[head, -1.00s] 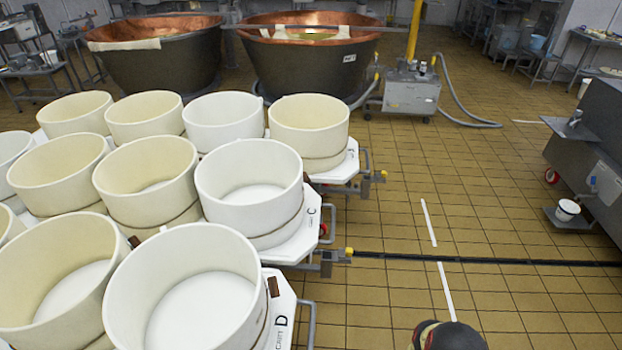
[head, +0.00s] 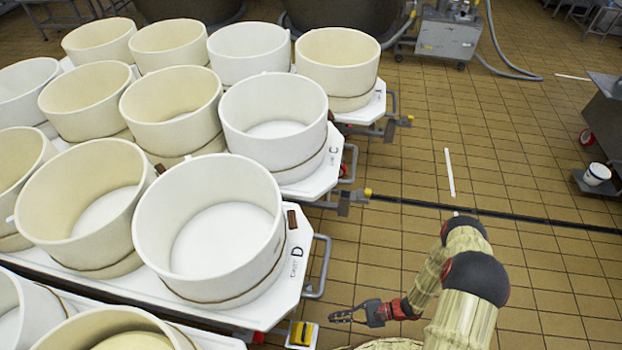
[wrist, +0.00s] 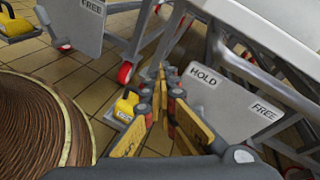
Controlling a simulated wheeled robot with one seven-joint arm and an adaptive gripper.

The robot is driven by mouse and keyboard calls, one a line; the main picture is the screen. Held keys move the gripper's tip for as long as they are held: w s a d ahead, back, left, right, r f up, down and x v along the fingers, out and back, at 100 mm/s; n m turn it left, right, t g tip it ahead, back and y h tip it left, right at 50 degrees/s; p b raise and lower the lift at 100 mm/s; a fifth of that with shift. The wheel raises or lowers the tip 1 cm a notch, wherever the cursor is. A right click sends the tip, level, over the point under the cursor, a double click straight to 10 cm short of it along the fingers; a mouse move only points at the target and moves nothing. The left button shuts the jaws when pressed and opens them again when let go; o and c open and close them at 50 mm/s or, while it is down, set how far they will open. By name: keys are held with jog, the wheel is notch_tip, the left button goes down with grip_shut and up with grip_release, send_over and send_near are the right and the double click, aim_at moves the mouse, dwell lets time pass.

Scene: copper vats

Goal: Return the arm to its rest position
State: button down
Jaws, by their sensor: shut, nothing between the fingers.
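My gripper (head: 343,316) shows at the bottom of the head view, low beside the front right corner of cart D (head: 296,262). My arm (head: 462,290) is bent, with its straw-coloured sleeve at the lower right. In the wrist view my gripper (wrist: 160,85) has its yellow-padded fingers close together at the tips, with nothing between them. The finger tips point at the gap between cart frames, near a grey HOLD/FREE plate (wrist: 232,95). I cannot tell whether they touch anything.
Several white and cream tubs (head: 208,232) stand on the carts at left. A yellow block (head: 301,333) sits by the cart corner. A black floor channel (head: 520,216) crosses the tiles. The tiled floor at right is mostly clear.

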jog(key=w+d+r+n+g+h, duration=0.15)
jog(key=d+r+h, duration=0.25)
jog(key=r, duration=0.8)
jog(key=w+d+r+n+g+h, duration=0.1)
jog(key=d+r+n+h, duration=0.25)
jog(key=r, duration=0.85)
jog(key=w+d+r+n+g+h, duration=0.15)
jog(key=d+r+h, duration=0.3)
jog(key=r, duration=0.75)
jog(key=s+r+n+t+h, duration=0.1)
jog(key=s+r+n+t, duration=0.1)
jog(key=r, duration=0.7)
jog(key=s+a+r+n+t+h, duration=0.1)
jog(key=r+t, duration=0.4)
jog(key=r, duration=0.5)
jog(key=s+a+r+n+t+h, duration=0.1)
jog(key=s+r+n+t, duration=0.2)
jog(key=r, duration=0.7)
jog(key=shift+r, duration=0.15)
